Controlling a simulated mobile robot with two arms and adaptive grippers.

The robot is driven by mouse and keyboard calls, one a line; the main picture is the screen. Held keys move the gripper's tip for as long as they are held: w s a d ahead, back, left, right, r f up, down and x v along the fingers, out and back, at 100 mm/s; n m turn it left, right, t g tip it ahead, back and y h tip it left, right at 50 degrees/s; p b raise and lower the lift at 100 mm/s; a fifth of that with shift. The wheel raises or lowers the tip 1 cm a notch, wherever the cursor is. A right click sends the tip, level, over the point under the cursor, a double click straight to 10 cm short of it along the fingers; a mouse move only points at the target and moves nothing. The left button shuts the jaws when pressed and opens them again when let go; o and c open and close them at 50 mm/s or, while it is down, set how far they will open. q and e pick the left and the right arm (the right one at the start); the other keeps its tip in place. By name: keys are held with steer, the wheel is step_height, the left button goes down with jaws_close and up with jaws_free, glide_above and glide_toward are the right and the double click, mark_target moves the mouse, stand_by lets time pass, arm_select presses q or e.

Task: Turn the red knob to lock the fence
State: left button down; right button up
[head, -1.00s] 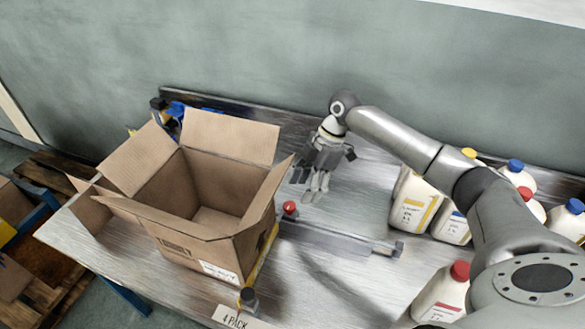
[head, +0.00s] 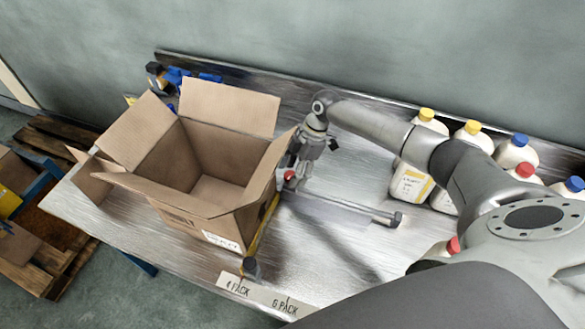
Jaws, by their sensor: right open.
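The red knob (head: 290,175) sits at the left end of a low metal fence bar (head: 345,203) on the metal table, close to the right side of the open cardboard box. The bar runs from the knob to the right, ending at a dark grey block. My right gripper (head: 294,183) is open and points down at the knob, with its fingers at or just around it. The fingers partly hide the knob, and I cannot tell whether they touch it. My left gripper is not in view.
The open cardboard box (head: 215,160) stands left of the knob, its right flap close to my right gripper. Several bottles with coloured caps (head: 411,182) stand at the right, behind and under my right arm. The table (head: 315,255) is bare in front of the bar.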

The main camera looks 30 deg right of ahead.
steer(key=shift+a+f, duration=0.1)
steer(key=shift+f, duration=0.1)
steer(key=c, duration=1)
